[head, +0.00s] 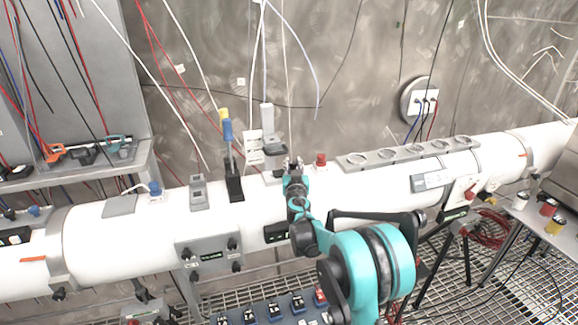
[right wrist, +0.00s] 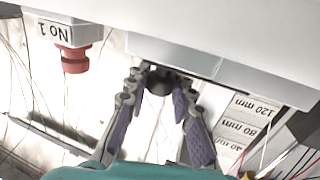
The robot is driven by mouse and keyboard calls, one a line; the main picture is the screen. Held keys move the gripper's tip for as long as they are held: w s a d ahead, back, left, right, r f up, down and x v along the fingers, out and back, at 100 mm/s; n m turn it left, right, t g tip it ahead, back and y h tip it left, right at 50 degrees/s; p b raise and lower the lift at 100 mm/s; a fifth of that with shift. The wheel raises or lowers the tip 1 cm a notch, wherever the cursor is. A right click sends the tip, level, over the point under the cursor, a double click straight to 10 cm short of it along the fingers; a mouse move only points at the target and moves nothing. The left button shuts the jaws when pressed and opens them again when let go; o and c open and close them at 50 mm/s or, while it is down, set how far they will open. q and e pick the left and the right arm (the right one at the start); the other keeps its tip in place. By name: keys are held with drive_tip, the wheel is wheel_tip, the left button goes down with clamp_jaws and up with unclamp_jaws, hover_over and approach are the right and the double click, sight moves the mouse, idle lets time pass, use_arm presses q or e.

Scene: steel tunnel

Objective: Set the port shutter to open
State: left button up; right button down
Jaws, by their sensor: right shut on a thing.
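A long white tube (head: 130,228) runs across the head view with several fittings along its top. My right gripper (head: 293,170) is at the tube's top, left of a red knob (head: 321,159). In the right wrist view my right gripper (right wrist: 160,95) has its purple-padded fingers on either side of a dark round knob (right wrist: 160,82) and is shut on it. The knob sits against the edge of a grey plate (right wrist: 175,55). I cannot tell for certain which part is the port shutter, or its setting. My left gripper is not in view.
A scale block marked 120, 80 and 40 mm (right wrist: 245,122) stands beside the gripper. A red knob labelled NO 1 (right wrist: 75,60) is on its other side. A blue-handled lever (head: 229,140) stands to the left. A rack with several round holes (head: 410,152) is to the right.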

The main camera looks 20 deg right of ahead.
drive_tip(key=d, duration=0.3)
drive_tip(key=shift+a, duration=0.15)
drive_tip(key=c, duration=1.3)
unclamp_jaws()
drive_tip(key=shift+o, duration=0.2)
drive_tip(key=shift+d, duration=0.2)
drive_tip(key=shift+a, duration=0.1)
drive_tip(key=shift+s+a, duration=0.1)
drive_tip(key=shift+s, duration=0.2)
drive_tip(key=v, duration=1.1)
drive_tip(key=shift+s, duration=0.2)
